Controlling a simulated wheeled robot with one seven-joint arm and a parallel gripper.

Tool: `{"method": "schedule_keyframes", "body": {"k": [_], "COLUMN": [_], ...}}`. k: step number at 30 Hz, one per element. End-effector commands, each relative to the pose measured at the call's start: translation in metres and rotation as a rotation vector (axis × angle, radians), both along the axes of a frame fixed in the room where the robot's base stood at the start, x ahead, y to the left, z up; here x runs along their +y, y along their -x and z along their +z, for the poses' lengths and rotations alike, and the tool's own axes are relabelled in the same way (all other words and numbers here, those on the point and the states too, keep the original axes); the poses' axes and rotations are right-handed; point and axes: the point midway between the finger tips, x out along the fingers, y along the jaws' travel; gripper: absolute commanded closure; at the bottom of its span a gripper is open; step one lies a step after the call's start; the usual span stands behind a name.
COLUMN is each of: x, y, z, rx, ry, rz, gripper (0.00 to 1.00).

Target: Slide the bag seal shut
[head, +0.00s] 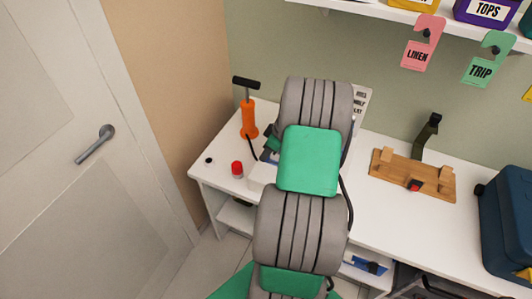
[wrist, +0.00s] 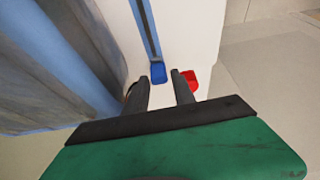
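In the wrist view a blue slider (wrist: 158,73) sits at the near end of a long blue seal strip (wrist: 146,27) on a white surface. A greyish, blue-edged bag-like sheet (wrist: 60,55) fills the left side; how it joins the strip is unclear. My gripper (wrist: 160,80) is open, its two dark fingers apart, with the slider showing in the gap just beyond the tips. I cannot tell whether a finger touches it. In the head view my arm hides the gripper and most of the bag area.
A red cap-like object (wrist: 190,79) lies just right of the fingers; a red-topped item (head: 237,168) stands on the white table (head: 365,215). An orange hand pump (head: 249,118) stands behind it. A wooden board (head: 412,176) and dark blue case (head: 505,225) are at right.

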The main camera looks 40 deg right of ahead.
Motion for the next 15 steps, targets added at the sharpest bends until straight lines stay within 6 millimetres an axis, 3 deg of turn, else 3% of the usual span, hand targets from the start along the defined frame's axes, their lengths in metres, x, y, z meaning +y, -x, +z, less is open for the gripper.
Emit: {"method": "schedule_keyframes", "body": {"k": [9,15], "x": [-0.01,-0.01], "y": [0.02,0.025], "z": [0.056,0.067], "rx": [-0.004,-0.003], "ry": [0.004,0.001], "rz": [0.0,0.002], "gripper": [0.69,0.69]}}
